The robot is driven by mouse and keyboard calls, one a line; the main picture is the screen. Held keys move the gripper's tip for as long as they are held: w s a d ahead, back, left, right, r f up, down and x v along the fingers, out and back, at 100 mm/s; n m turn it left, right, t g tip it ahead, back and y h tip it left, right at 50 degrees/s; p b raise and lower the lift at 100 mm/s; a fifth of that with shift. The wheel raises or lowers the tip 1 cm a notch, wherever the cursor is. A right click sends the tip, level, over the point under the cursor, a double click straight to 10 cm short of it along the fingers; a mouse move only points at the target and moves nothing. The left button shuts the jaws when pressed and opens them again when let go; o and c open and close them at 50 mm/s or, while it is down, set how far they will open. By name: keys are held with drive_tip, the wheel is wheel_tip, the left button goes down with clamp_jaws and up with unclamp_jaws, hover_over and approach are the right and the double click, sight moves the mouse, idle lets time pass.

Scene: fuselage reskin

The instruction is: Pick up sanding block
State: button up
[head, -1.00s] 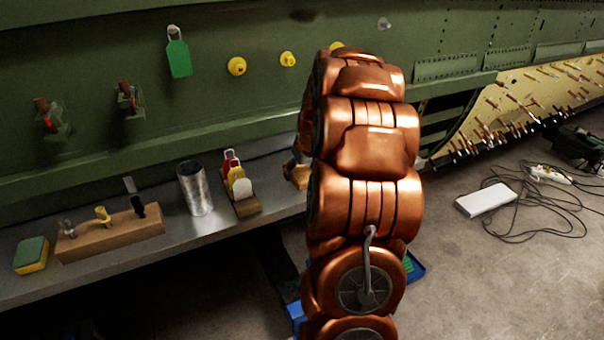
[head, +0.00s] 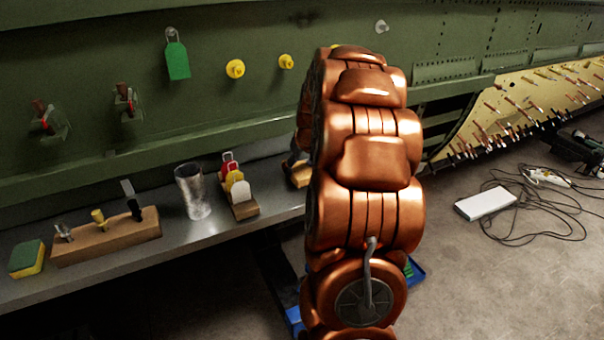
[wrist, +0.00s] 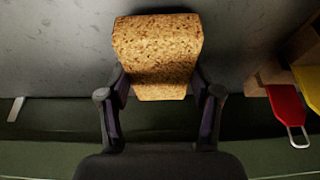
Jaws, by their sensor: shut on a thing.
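The sanding block, a speckled tan cork-like block (wrist: 158,48), lies between the two fingers of my gripper (wrist: 161,92) in the wrist view. The fingers are shut on its sides near its lower end. In the head view a small part of the block (head: 300,174) shows at the bench, left of my copper-coloured arm, which hides most of the gripper. I cannot tell whether the block touches the bench top.
The grey bench (head: 85,283) holds a green-and-yellow sponge (head: 27,258), a wooden block with several tools (head: 105,240), a metal cup (head: 193,190) and a holder with coloured tags (head: 240,205). The green fuselage panel (head: 90,50) rises behind. Cables (head: 520,215) lie on the floor at right.

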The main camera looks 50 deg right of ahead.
drive_tip(key=shift+r+b, duration=0.3)
drive_tip(key=shift+r, duration=0.4)
drive_tip(key=s+a+r+b, duration=0.1)
drive_tip(key=s+a+b, duration=0.3)
drive_tip(key=s+a, duration=0.7)
drive_tip(key=shift+a+r, duration=0.25)
drive_tip(key=shift+a, duration=0.1)
